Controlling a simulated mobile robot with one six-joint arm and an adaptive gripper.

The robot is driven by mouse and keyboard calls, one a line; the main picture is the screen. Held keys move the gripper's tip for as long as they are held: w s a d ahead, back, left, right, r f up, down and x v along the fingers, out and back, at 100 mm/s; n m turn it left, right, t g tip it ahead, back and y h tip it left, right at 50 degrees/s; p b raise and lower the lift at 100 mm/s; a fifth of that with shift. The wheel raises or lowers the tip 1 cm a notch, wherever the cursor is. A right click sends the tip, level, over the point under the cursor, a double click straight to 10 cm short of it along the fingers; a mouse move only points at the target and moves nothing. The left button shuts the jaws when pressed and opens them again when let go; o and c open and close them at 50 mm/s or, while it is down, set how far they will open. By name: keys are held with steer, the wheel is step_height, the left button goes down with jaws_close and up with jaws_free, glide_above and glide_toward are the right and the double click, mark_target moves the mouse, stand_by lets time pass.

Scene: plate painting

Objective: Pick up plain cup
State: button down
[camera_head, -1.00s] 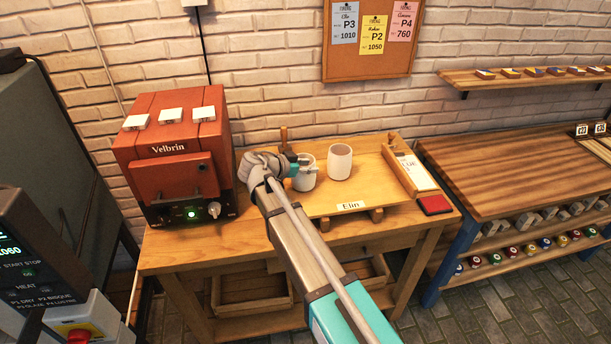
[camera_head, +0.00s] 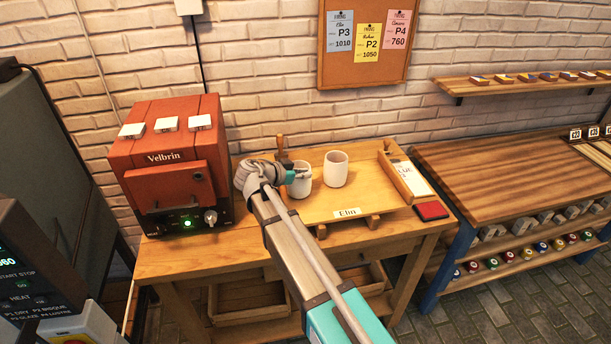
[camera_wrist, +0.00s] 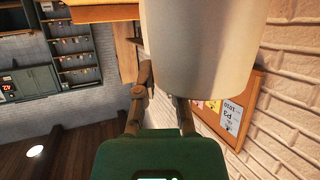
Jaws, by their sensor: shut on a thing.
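Two plain whitish cups are at the wooden board marked "Elin" (camera_head: 366,204). The left cup (camera_head: 300,188) is at my gripper (camera_head: 300,174), which is shut on it near its upper part. The gripper hides some of that cup. The right cup (camera_head: 336,170) stands upright on the board, a little apart. In the wrist view the held cup (camera_wrist: 203,50) fills the upper middle, pale and smooth, with the gripper fingers (camera_wrist: 162,92) against its side. I cannot tell whether the held cup touches the board.
A red Velbrin kiln (camera_head: 170,165) stands left of the board on the wooden bench (camera_head: 185,258). A raised wooden ledge (camera_head: 395,177) and a dark red pad (camera_head: 431,210) are at the right. A second table (camera_head: 500,165) stands further right, below a shelf (camera_head: 510,84).

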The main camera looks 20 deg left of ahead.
steer(key=s+r+p, duration=1.2)
steer(key=s+r, duration=0.1)
steer(key=s, duration=0.1)
steer(key=shift+a+p, duration=0.35)
stand_by(0.6)
steer(key=shift+f+b, duration=0.6)
steer(key=shift+f, duration=0.05)
steer(key=shift+s, duration=0.2)
